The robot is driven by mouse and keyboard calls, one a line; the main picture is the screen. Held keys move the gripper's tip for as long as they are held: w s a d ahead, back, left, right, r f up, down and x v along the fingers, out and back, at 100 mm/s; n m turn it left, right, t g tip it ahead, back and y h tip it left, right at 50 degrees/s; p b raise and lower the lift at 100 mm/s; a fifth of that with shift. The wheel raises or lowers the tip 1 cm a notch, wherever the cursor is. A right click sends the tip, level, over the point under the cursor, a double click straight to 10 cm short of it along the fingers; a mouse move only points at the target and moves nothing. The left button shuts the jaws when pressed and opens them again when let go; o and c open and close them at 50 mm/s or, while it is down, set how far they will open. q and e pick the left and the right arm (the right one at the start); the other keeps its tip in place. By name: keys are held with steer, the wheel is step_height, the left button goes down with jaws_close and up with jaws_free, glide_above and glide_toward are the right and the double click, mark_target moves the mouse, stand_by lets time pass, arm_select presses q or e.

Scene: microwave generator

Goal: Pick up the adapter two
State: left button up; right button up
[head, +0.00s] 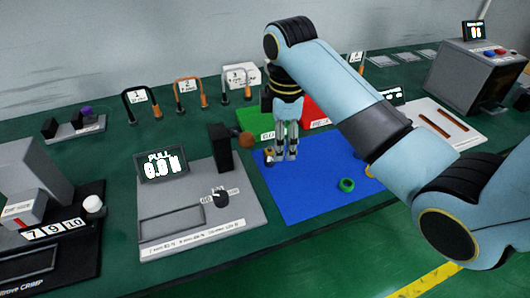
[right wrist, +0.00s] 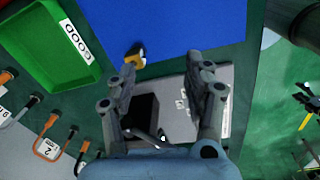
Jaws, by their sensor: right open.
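Small parts lie on the blue mat (head: 300,205), and no readable label shows which one is adapter two. A small yellow-and-black part (head: 269,155) sits near the mat's left edge. In the right wrist view this part (right wrist: 134,57) is beside the left fingertip, not centred between the fingers. A green ring (head: 346,184) lies farther right on the mat, with a small yellow part (head: 370,171) partly hidden by my arm. My right gripper (head: 286,157) points down over the mat, open and empty; it also shows in the right wrist view (right wrist: 165,63). My left gripper is out of view.
A green GOOD bin (head: 255,121) and a red bin (head: 312,115) stand behind the mat. A grey pull tester (head: 185,215) with a black post (head: 221,160) is close on the left. Cable loops on stands (head: 188,93) line the back.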

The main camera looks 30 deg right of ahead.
steer(key=w+r+n, duration=0.2)
steer(key=w, duration=0.1)
steer(key=w+r+n, duration=0.1)
steer(key=w, duration=0.1)
steer(key=shift+r+g, duration=0.3)
glide_above(270, 148)
step_height(270, 148, down, 5)
steer(key=shift+a+r, duration=0.15)
step_height(270, 148, down, 6)
steer(key=shift+w+r+p, duration=0.1)
steer(key=shift+r+p, duration=0.05)
steer(key=shift+p, duration=0.15)
jaws_close()
